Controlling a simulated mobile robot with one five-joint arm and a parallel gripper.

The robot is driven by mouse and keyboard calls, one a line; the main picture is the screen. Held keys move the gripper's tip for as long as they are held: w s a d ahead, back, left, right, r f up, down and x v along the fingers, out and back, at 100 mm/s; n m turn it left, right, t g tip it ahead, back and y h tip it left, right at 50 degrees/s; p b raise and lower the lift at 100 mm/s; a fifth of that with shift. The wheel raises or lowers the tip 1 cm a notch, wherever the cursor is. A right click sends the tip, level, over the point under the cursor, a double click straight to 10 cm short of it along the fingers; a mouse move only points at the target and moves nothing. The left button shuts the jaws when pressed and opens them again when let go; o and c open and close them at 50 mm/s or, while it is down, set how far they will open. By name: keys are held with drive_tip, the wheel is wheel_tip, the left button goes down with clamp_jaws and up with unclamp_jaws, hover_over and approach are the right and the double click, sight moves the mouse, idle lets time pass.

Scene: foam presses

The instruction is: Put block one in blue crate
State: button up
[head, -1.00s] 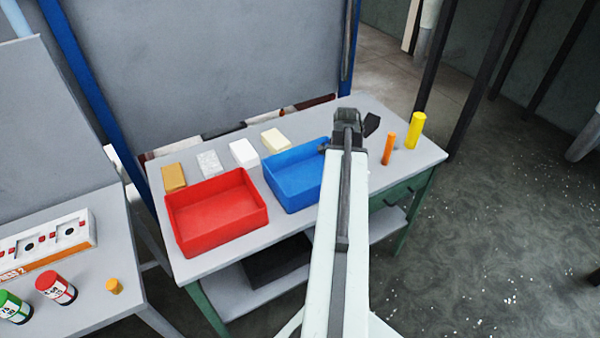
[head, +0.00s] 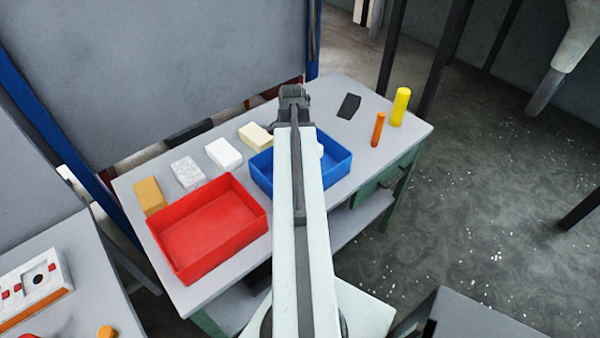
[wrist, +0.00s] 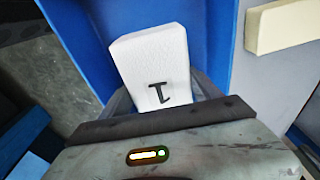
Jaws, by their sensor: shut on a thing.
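Block one (wrist: 158,65) is a white block with a black "1" on its face. In the wrist view my gripper (wrist: 165,95) is shut on it, with a dark finger on each side. Block one is over the inside of the blue crate (wrist: 215,25); its height above the crate floor is hard to tell. In the head view the blue crate (head: 341,168) stands on the table behind my arm, which covers its middle. The fingertips are hidden there. A small white piece (head: 319,150) shows inside the crate beside my arm; I cannot tell whether it is block one.
A red crate (head: 205,228) stands left of the blue one. Behind them are a tan block (head: 149,194), a speckled block (head: 187,172), a white block (head: 223,152) and a cream block (head: 255,136). Orange (head: 378,129) and yellow (head: 400,106) cylinders stand at right.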

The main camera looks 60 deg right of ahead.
wheel_tip(320, 180, down, 8)
drive_tip(key=b, duration=0.6)
drive_tip(key=shift+s+r, duration=0.1)
drive_tip(key=shift+r, duration=0.25)
drive_tip(key=shift+f, duration=0.2)
drive_tip(key=o, duration=1.3)
drive_tip(key=shift+o, duration=0.2)
drive_tip(key=r+p, duration=0.4)
drive_tip(key=a+r+p, duration=0.1)
drive_tip(key=r+p, duration=0.7)
drive_tip(key=shift+w+a+r, duration=0.2)
drive_tip(key=shift+r, duration=0.1)
drive_tip(key=shift+f, duration=0.15)
